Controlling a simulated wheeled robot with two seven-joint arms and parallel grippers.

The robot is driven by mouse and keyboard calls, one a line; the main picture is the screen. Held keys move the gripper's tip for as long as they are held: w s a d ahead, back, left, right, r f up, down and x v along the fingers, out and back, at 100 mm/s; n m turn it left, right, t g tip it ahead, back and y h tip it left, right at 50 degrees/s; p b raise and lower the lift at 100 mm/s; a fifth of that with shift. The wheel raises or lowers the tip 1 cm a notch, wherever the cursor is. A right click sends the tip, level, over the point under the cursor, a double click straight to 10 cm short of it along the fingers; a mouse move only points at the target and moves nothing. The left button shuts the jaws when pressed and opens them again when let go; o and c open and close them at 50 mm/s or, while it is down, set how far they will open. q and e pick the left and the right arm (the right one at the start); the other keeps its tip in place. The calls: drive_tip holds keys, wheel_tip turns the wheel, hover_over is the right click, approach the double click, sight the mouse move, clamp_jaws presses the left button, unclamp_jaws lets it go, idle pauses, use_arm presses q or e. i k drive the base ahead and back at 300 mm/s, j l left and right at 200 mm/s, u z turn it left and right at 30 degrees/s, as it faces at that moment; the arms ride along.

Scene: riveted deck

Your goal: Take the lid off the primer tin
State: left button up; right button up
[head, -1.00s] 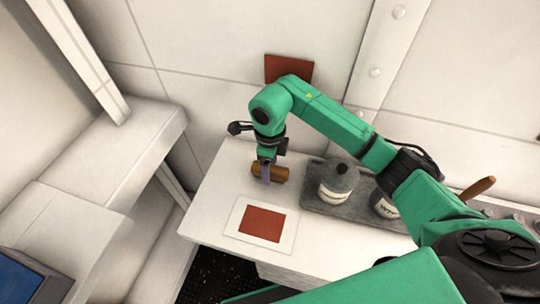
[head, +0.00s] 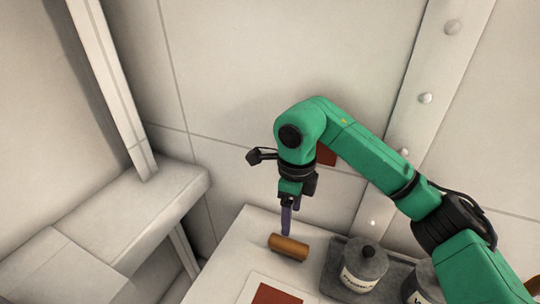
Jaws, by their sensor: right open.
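A dark grey tin with a pale label band and a knobbed lid (head: 367,251) stands on a grey tray (head: 333,285). Its lid is on, and its lettering is too small to read surely. A second labelled tin (head: 424,282) stands to its right, partly hidden by my arm and cut by the frame. Which one is the primer tin I cannot tell for sure. My right gripper (head: 287,228) points down, open and empty, just above a brown cylinder (head: 288,247), left of the tins. My left gripper is not in view.
The white bench top (head: 236,262) carries a pale sheet with a red-brown patch (head: 276,296) in front. A red-brown panel (head: 326,155) on the back wall is partly behind my arm. A white ledge (head: 130,215) is at left. The bench's back left corner is clear.

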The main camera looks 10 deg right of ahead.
sight(366, 258)
drive_tip(key=k+j, duration=0.2)
drive_tip(key=k, duration=0.3)
drive_tip(key=k+j, duration=0.15)
drive_tip(key=k, duration=0.3)
drive_tip(key=k+j, duration=0.2)
drive_tip(key=k, duration=0.3)
